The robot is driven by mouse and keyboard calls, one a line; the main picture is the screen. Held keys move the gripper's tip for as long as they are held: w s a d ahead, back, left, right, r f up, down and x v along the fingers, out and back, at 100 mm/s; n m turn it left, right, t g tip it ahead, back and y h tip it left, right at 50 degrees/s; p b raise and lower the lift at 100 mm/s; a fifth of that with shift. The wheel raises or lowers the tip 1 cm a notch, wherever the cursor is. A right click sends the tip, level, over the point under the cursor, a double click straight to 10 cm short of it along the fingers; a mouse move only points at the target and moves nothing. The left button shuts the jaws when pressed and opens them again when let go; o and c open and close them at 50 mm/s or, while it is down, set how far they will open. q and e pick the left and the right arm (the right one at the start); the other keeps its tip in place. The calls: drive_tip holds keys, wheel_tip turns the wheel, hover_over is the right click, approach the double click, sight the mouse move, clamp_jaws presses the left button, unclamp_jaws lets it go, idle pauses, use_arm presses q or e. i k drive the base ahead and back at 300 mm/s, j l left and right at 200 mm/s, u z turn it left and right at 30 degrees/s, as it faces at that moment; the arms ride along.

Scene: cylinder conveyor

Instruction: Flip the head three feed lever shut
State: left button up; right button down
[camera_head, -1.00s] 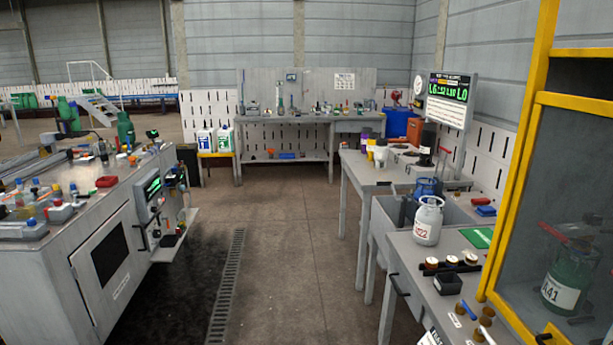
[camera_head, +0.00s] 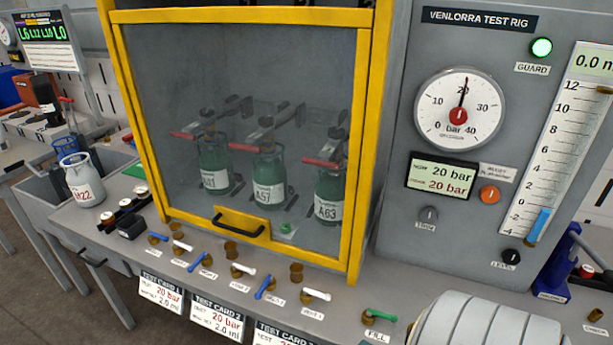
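A row of small levers runs along the bench front below the yellow-framed guard. Three are blue, and the third blue lever (camera_head: 265,287) from the left stands below the third cylinder, A63 (camera_head: 328,197). Its small label looks like a feed label but is hard to read. It lies slanted, its far end up and to the right, like the second blue lever (camera_head: 198,262). The first blue lever (camera_head: 158,237) lies at a different angle, sloping down to the right. White levers sit between them, one (camera_head: 316,295) just right of the third blue lever. Neither gripper is in view.
The guard (camera_head: 361,150) is down in front of several green cylinders, with a dark handle (camera_head: 238,226). A green fill lever (camera_head: 380,316) is at right. The dial (camera_head: 459,108) reads about 20 bar; the guard lamp (camera_head: 541,47) is green. White cylinder M22 (camera_head: 82,180) stands left.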

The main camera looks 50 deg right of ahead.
sight(258, 296)
drive_tip(key=z, duration=1.2)
